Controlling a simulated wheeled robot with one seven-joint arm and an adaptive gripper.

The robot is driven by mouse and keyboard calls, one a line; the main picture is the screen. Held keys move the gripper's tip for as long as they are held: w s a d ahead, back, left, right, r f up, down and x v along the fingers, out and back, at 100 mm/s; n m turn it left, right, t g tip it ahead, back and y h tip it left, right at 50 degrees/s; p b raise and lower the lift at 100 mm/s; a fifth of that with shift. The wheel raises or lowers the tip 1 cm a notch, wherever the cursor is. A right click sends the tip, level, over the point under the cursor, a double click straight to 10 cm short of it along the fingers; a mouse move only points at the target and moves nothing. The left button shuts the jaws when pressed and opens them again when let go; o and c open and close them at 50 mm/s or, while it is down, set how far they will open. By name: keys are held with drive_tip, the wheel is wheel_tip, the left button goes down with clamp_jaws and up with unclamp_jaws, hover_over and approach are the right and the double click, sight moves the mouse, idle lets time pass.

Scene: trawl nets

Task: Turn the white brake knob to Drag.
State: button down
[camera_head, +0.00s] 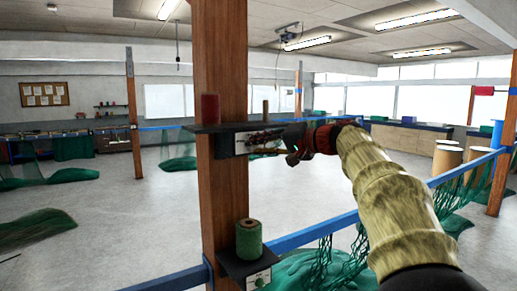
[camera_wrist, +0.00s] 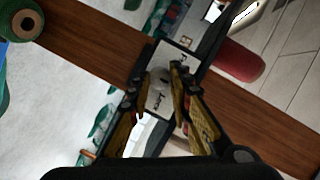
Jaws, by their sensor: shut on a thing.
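The white brake knob (camera_wrist: 158,80) shows in the wrist view as a pale round piece on a white label plate (camera_wrist: 167,101). The plate carries printed words, too small and tilted to read surely. My gripper (camera_wrist: 161,74) has its two fingers on either side of the knob and is shut on it. In the head view my gripper (camera_head: 268,142) reaches from the right to the plate (camera_head: 240,146) under the upper shelf of a wooden post (camera_head: 220,80). The knob is hidden there by the fingers, and its setting cannot be told.
A red spool (camera_head: 210,108) and a thin tan spool (camera_head: 265,110) stand on the upper shelf (camera_head: 215,128), close above my gripper. A blue rail (camera_head: 310,233) with green netting runs beneath my arm.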

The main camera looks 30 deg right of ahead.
idle(0.3)
drive_tip(key=c, duration=1.7)
unclamp_jaws()
drive_tip(key=shift+o, duration=0.4)
drive_tip(key=v, duration=1.2)
